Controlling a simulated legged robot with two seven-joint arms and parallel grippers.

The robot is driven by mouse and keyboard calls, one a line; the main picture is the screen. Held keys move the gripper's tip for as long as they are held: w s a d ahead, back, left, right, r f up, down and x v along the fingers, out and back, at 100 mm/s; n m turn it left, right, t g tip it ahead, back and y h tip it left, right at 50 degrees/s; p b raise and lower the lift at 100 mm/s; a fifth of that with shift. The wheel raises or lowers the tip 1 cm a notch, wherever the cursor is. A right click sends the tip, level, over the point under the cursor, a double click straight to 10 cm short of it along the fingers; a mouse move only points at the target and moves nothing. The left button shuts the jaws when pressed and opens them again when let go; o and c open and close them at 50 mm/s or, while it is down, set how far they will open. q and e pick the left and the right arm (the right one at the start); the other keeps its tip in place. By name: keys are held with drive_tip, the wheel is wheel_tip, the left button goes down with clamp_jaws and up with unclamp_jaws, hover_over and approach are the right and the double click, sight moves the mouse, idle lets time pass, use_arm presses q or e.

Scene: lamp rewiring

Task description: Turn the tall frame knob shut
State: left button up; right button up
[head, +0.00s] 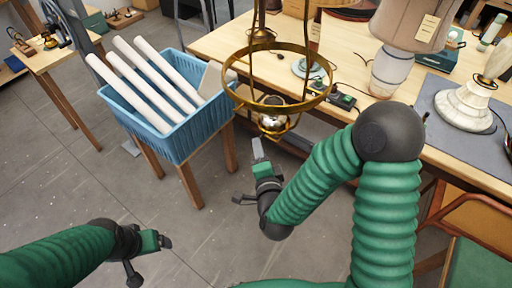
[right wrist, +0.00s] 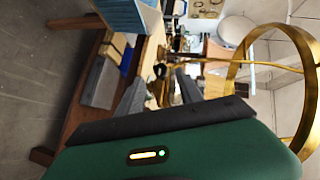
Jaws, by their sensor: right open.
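A brass lamp frame (head: 278,100) hangs at the upper middle of the head view, with a wide ring and rods rising out of the picture. A shiny rounded fitting (head: 272,123) sits at its lower end; I cannot tell whether this is the knob. My right gripper (head: 258,149) is open just below that fitting, apart from it. In the right wrist view the brass ring (right wrist: 288,45) is at the right, and a small dark round part (right wrist: 160,71) shows beyond the fingers. My left gripper (head: 163,242) is low at the left, away from the frame; its jaws are unclear.
A blue basket (head: 182,140) with several white rolls stands on a wooden stand left of the frame. A workbench (head: 222,42) behind bears lamps and small parts. A chair (head: 480,215) is at the right. The floor at lower left is clear.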

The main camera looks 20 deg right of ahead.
drive_tip(key=p+x, duration=0.1)
drive_tip(key=x, duration=0.7)
drive_tip(key=shift+w, duration=0.2)
